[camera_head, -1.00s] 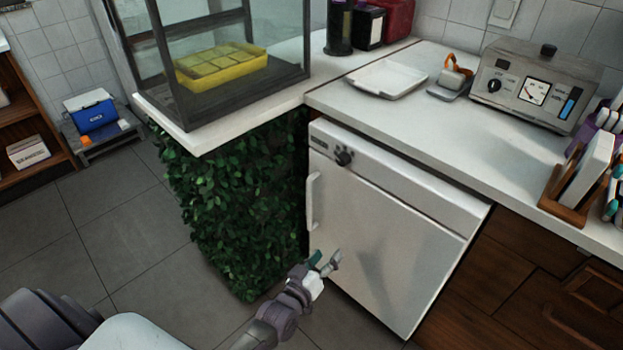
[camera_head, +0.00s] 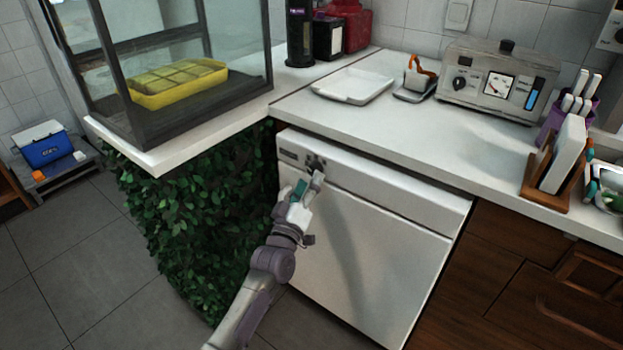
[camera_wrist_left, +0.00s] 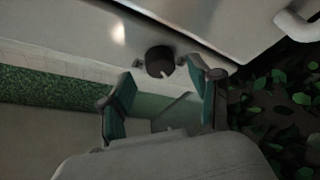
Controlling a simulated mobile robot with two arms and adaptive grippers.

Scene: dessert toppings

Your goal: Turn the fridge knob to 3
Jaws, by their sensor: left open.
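The white fridge (camera_head: 372,250) stands under the counter, with a pale control strip along its top. Its dark round knob (camera_head: 316,163) is at the left of that strip, partly hidden by my left gripper (camera_head: 308,182). In the left wrist view the knob (camera_wrist_left: 160,61) shows a small light pointer mark. My left gripper (camera_wrist_left: 163,92) is open there, its teal pads on either side of the view just short of the knob, apart from it. The knob's numbers cannot be read. My right gripper is not in view.
The white countertop (camera_head: 440,150) overhangs the fridge. A leafy green panel (camera_head: 200,220) borders the fridge on the left. A glass case (camera_head: 150,120) stands on the counter above it. The fridge handle (camera_wrist_left: 298,24) shows in the left wrist view. Open floor (camera_head: 80,260) lies left.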

